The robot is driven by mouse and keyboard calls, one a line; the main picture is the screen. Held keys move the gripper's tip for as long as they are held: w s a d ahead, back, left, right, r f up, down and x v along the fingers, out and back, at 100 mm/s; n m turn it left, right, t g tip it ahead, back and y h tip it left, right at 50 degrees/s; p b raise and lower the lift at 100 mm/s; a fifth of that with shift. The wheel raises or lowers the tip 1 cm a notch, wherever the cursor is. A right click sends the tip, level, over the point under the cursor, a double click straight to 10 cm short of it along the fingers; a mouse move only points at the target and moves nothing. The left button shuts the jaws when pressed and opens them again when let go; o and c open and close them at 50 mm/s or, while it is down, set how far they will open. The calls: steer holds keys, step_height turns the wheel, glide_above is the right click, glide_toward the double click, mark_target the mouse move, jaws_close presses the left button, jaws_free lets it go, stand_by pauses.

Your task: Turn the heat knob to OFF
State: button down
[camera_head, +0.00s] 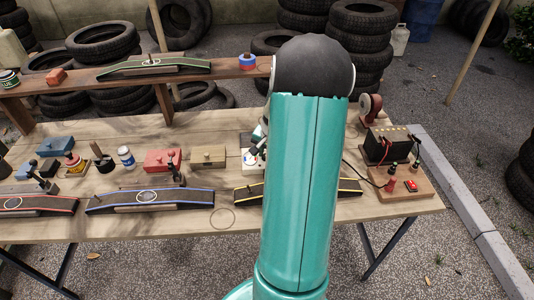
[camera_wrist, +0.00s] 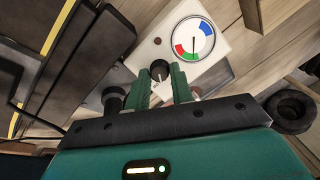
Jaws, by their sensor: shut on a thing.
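In the wrist view, my gripper (camera_wrist: 161,78) has its two green fingers on either side of a small black knob (camera_wrist: 159,68) and is shut on it. The knob has a pale pointer mark and sits on a white box (camera_wrist: 140,62). A round dial (camera_wrist: 192,38) with blue, green and red bands is on the same box, its needle standing near the green and red bands. I cannot read any OFF label. In the head view, the white box (camera_head: 246,158) shows only in part, and my teal arm hides most of the gripper and the knob.
The wooden bench (camera_head: 200,222) carries curved track pieces with a blue-edged one (camera_head: 150,199), a red box (camera_head: 161,159), a tan box (camera_head: 208,156) and a battery unit (camera_head: 388,145) at right. A raised shelf (camera_head: 215,72) runs behind. Tyres stand beyond.

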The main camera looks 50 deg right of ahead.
steer(key=n, duration=0.3)
steer(key=n+g, duration=0.1)
steer(key=n, duration=0.1)
steer(key=shift+w+a+n+h, duration=0.15)
steer(key=shift+n+h, duration=0.15)
steer(key=shift+n, duration=0.1)
stand_by(0.3)
steer(key=c, duration=1.2)
jaws_free()
steer(key=shift+r, duration=0.1)
steer(key=v, duration=1.3)
steer(key=shift+r, duration=0.3)
steer(key=shift+w, duration=0.1)
